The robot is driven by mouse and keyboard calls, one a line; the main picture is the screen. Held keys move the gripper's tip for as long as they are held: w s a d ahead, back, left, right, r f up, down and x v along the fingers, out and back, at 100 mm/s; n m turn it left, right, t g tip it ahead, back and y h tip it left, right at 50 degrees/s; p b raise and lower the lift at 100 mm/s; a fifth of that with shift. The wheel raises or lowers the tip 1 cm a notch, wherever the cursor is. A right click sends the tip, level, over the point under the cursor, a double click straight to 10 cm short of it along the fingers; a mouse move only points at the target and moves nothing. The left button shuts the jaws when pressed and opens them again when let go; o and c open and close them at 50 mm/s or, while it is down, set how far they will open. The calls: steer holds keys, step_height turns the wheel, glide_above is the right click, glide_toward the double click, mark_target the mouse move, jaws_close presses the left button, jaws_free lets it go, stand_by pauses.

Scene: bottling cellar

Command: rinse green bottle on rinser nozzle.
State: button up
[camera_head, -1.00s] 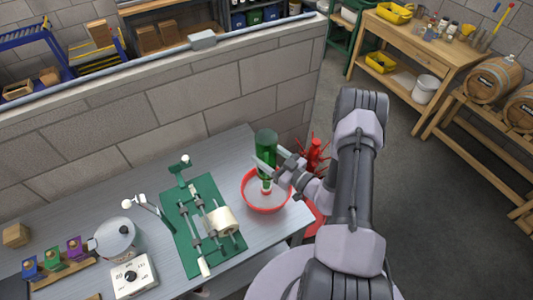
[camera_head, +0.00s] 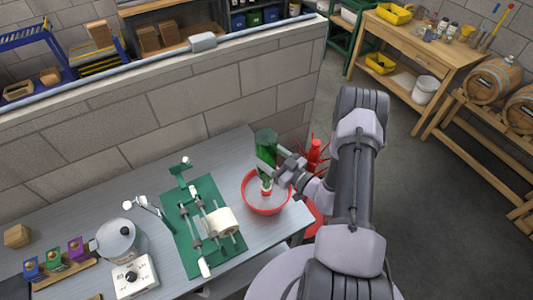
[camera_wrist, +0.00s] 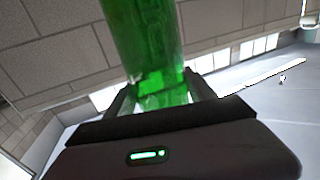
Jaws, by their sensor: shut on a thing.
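The green bottle (camera_head: 266,148) is upside down, its base up and its neck pointing down over the red rinser bowl (camera_head: 247,199). My gripper (camera_head: 270,173) is shut on the bottle. The bottle also shows in the wrist view (camera_wrist: 145,40), between my fingers. The rinser nozzle is in the middle of the bowl, with a small red and white part (camera_head: 266,188) visible under the bottle's mouth. I cannot tell whether the mouth is around the nozzle or just above it.
A green-based labelling machine (camera_head: 188,232) with a paper roll stands left of the bowl. A metal pot (camera_head: 118,241) and a white control box (camera_head: 133,277) are farther left. A red spiky rack (camera_head: 315,155) stands right of the bowl. A block wall (camera_head: 190,110) runs behind the bench.

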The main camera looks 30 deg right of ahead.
mark_target(266, 136)
stand_by(0.3)
steer(key=shift+r+p, duration=1.55)
steer(key=shift+r, duration=0.45)
steer(key=shift+r+p, duration=1.6)
steer(key=shift+r, duration=0.4)
steer(key=shift+r, duration=0.3)
steer(key=shift+r+p, duration=0.1)
steer(key=shift+p, duration=0.35)
